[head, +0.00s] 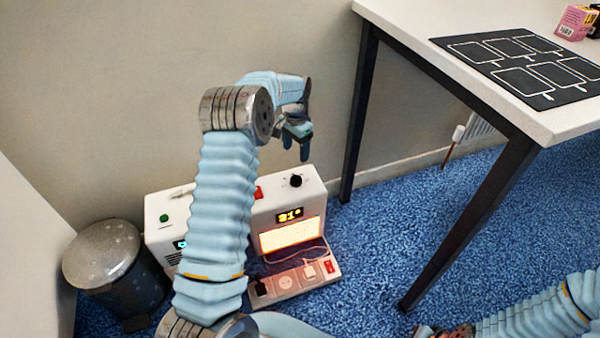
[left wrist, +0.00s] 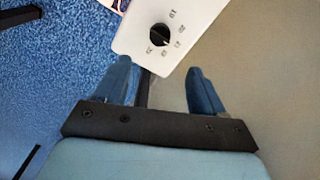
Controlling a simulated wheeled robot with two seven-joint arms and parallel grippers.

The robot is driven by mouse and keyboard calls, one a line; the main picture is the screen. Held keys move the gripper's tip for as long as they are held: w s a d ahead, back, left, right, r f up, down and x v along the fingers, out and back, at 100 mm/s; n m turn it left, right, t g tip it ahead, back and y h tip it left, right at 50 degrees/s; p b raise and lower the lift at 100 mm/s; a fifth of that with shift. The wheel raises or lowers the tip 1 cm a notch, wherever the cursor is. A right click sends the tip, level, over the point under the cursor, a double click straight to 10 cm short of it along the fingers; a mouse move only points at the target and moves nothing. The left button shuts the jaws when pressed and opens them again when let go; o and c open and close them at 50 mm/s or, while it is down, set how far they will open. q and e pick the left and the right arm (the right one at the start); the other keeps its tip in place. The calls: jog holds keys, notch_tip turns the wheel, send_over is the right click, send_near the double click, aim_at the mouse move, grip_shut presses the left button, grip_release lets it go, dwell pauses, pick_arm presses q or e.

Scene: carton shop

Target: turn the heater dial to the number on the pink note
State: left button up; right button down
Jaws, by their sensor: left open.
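The white heater (head: 312,203) stands on the blue floor by the wall, with a glowing orange grille and a lit display (head: 290,214) that seems to read 21°. Its black dial (head: 296,181) is on the top face. In the left wrist view the dial (left wrist: 160,35) has a pale pointer line and printed numbers around it, too small to read surely. My left gripper (head: 296,143) is open and empty above the dial, apart from it; its fingers (left wrist: 160,82) show either side below the dial. My right gripper (head: 430,331) is at the bottom edge, mostly cut off. I see no pink note.
A power strip (head: 286,283) with plugs lies before the heater. Another white appliance (head: 157,236) stands left, partly behind my arm, beside a lidded bin (head: 102,255). A white table (head: 405,15) at right holds a black mat (head: 520,62) and a pink box (head: 574,22).

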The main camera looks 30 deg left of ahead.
aim_at(296, 176)
pick_arm(q)
notch_tip(296, 176, down, 13)
jog(key=shift+s+r, duration=0.1)
jog(key=shift+r, duration=0.05)
jog(key=shift+c, duration=0.3)
jog(key=c, duration=1)
jog(key=shift+n+b, duration=0.3)
jog(key=shift+b, duration=0.05)
jog(key=n+b, duration=0.1)
jog(key=n, duration=0.2)
jog(key=n+b, duration=0.1)
jog(key=n, duration=0.4)
